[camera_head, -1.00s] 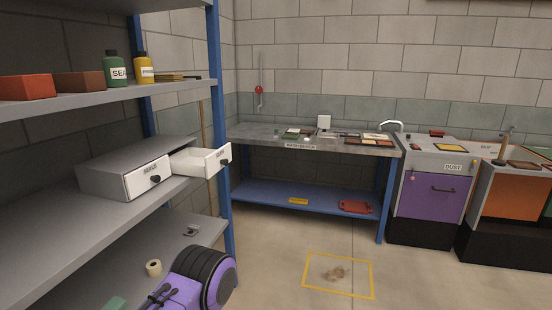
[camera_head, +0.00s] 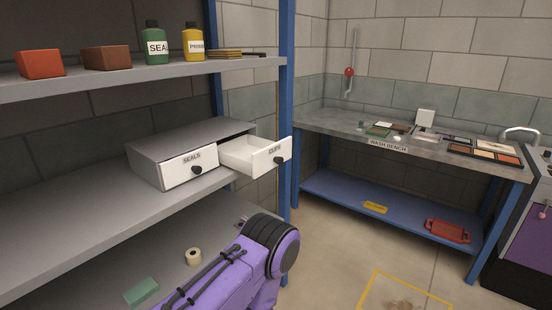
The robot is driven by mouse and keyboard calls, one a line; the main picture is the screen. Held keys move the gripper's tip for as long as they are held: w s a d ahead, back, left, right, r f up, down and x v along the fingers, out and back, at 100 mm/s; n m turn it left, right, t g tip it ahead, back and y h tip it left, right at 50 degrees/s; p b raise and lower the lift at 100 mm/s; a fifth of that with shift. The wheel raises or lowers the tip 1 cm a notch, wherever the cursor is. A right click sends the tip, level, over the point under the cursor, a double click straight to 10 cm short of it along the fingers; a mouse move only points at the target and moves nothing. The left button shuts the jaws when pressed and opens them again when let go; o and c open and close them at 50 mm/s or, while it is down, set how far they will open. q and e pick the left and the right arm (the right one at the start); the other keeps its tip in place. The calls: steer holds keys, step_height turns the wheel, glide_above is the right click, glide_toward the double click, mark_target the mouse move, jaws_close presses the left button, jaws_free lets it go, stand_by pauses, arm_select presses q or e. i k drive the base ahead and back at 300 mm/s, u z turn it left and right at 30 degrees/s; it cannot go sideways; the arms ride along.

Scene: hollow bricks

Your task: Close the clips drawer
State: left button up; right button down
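The clips drawer (camera_head: 269,158) is the right-hand white drawer of a grey two-drawer cabinet (camera_head: 152,160) on the middle shelf. It is pulled out, and its inside looks empty from here. Its front carries a CLIPS label and a dark round knob (camera_head: 279,160). The seals drawer (camera_head: 189,168) beside it on the left is shut, with its own dark knob. A purple and black part of my arm shows at the bottom, below and in front of the cabinet. Neither gripper's fingers are in view.
A blue shelf post (camera_head: 286,100) stands close to the right of the open drawer. The upper shelf (camera_head: 130,82) holds bricks and bottles above. A tape roll (camera_head: 193,257) and a green block (camera_head: 141,291) lie on the lower shelf. A wash bench (camera_head: 340,127) stands at right.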

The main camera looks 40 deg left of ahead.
mark_target(253, 156)
steer(key=u, duration=0.85)
steer(key=i, duration=0.85)
steer(key=u, duration=0.9)
